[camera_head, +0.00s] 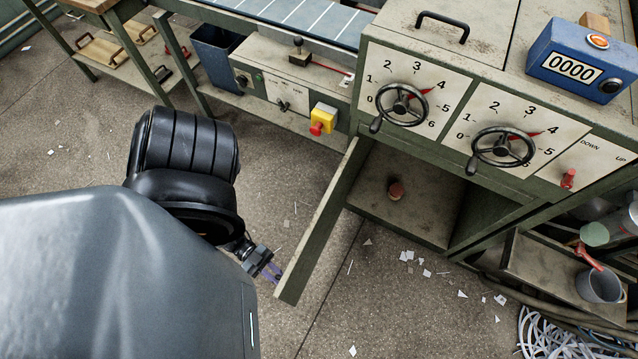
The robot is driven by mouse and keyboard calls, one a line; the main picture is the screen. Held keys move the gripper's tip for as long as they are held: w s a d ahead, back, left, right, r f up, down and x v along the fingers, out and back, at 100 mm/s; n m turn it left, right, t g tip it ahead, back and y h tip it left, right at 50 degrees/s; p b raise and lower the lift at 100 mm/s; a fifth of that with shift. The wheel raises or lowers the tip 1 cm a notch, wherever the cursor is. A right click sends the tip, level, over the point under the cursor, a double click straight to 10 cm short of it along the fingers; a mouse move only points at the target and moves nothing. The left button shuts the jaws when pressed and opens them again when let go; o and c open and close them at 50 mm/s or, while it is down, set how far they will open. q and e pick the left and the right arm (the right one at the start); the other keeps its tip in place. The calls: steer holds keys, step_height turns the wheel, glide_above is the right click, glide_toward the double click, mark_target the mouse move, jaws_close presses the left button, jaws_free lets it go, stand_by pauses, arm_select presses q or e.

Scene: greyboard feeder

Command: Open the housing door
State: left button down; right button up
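The housing door (322,222) is a green-grey panel below the left dial of the machine housing (405,150). It stands swung outward, seen nearly edge-on, and the compartment (425,200) behind it is exposed. A small reddish-brown knob-like object (396,190) sits inside. My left gripper (272,272) is low at the outer left side of the door, close to its free end. Its fingers are small and partly hidden, so I cannot tell whether they touch the door or a handle. My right gripper is not in view.
Two handwheels (403,104) (503,147) project from the housing front. A yellow box with a red button (323,119) hangs left of the door. A bucket (600,285) and cable coils (560,335) lie at right. Paper scraps litter the open floor (385,290).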

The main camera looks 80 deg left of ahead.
arm_select(q)
steer(key=shift+s+a+r+m+g+h, duration=0.1)
steer(key=shift+s+a+m+g+h, duration=0.35)
steer(key=shift+s+a, duration=0.55)
steer(key=shift+d, duration=0.1)
steer(key=c, duration=1.3)
jaws_free()
steer(key=shift+s, duration=0.1)
steer(key=b+v, duration=0.1)
steer(key=v, duration=0.9)
steer(key=shift+s+a, duration=0.25)
steer(key=shift+a, duration=0.05)
